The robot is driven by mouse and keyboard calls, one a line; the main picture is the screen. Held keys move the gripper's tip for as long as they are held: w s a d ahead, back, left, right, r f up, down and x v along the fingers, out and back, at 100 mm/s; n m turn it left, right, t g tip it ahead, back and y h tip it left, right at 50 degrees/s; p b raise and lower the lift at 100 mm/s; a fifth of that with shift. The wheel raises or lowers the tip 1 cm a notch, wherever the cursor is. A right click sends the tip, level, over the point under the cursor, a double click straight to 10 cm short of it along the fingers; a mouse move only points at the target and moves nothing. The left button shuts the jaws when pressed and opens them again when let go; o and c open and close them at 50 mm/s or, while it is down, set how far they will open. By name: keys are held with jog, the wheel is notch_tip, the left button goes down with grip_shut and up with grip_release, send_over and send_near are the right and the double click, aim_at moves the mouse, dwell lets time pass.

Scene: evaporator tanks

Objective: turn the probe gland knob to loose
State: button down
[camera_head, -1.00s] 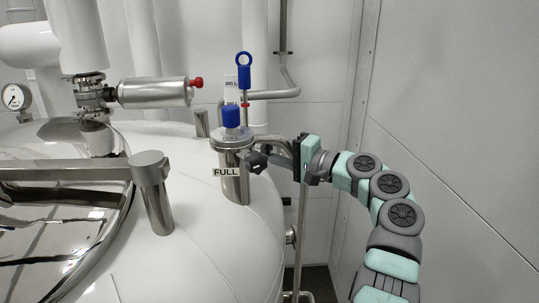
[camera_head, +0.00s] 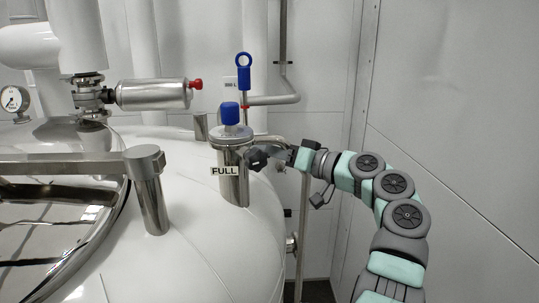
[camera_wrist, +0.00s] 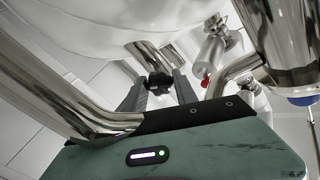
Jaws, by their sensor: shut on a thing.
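The probe gland knob (camera_head: 258,159) is a small dark knob on the right side of an upright steel fitting (camera_head: 232,180) with a "FULL" label on the tank top. My gripper (camera_head: 268,157) reaches in from the right with its fingers at the knob. In the wrist view, the dark knob (camera_wrist: 160,83) sits between the two grey fingers, and the gripper is shut on it. The fingers partly hide the knob. No marking for loose or tight can be read on it.
A blue-capped top (camera_head: 230,113) and a blue ring-handled probe (camera_head: 244,75) stand above the fitting. A steel post (camera_head: 150,190) stands at left. The grey wall is at right, with free room beside my arm.

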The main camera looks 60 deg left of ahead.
jog(key=n+b, duration=0.1)
jog(key=n, duration=0.3)
jog(key=shift+n, duration=0.4)
dwell(0.4)
jog(key=c, duration=1)
grip_release()
jog(key=shift+o, duration=0.2)
jog(key=b+v, duration=0.1)
jog(key=v, duration=1)
